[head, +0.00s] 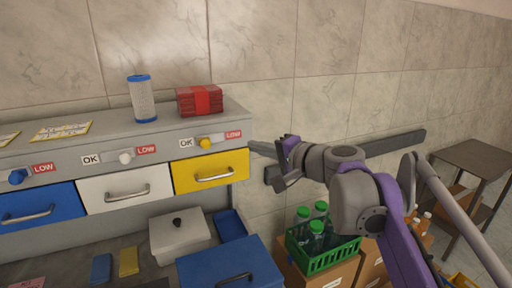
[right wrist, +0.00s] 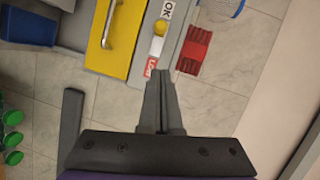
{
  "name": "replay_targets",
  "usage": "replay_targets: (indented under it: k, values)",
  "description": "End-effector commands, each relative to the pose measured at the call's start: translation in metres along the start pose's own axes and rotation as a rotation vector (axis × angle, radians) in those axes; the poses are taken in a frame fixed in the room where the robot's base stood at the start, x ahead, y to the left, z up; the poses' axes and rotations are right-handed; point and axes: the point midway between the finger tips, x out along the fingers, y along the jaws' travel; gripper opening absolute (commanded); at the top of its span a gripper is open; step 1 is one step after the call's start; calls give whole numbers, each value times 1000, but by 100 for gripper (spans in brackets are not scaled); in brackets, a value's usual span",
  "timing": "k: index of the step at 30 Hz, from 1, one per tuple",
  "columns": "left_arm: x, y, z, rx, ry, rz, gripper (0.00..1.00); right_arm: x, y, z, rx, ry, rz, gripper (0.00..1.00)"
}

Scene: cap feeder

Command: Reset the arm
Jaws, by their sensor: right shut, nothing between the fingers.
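My right arm (head: 362,200) comes in from the right in the head view. My right gripper (head: 264,150) points left, beside the right end of the cap feeder (head: 120,140). In the right wrist view its fingers (right wrist: 161,82) are together with nothing between them. The feeder has a blue drawer (head: 40,205), a white drawer (head: 112,188) and a yellow drawer (head: 195,177). Each has a knob with OK and LOW labels above it. The yellow knob (head: 205,143) also shows in the right wrist view (right wrist: 160,27). My left gripper is not in view.
A red stack (head: 200,100) and a white cylinder with blue ends (head: 142,98) stand on top of the feeder. A green crate of bottles (head: 322,257) sits on cardboard boxes below my arm. A grey table (head: 475,157) stands at right. Blue and white lidded boxes lie below the drawers.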

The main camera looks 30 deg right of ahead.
Motion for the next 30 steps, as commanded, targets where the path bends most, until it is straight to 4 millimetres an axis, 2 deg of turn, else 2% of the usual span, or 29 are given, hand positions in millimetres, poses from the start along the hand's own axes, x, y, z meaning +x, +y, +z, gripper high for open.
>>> replay_targets:
  k: [8, 11, 13, 14, 17, 19, 21, 24, 27, 30]
  values:
    - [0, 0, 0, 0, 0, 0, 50, 0, 1, 1, -3, -3, 3, 0]
    - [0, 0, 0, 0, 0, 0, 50, 2, 13, 16, -35, -29, 33, 0]
    - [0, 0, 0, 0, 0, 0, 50, 3, 34, 38, -88, -73, 82, 0]
    - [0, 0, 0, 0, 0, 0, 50, 3, 45, 51, -119, -97, 109, 0]
    - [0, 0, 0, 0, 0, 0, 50, -2, 97, 100, -254, -196, 225, 0]
    - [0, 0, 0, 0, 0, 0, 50, -11, 140, 134, -369, -268, 314, 0]
    - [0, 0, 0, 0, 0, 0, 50, -25, 184, 164, -491, -336, 403, 0]
    - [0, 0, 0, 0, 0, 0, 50, -50, 247, 197, -679, -424, 527, 0]
    - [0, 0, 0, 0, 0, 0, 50, -77, 301, 215, -859, -485, 635, 0]
    - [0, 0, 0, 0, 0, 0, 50, -98, 338, 222, -1002, -519, 714, 0]
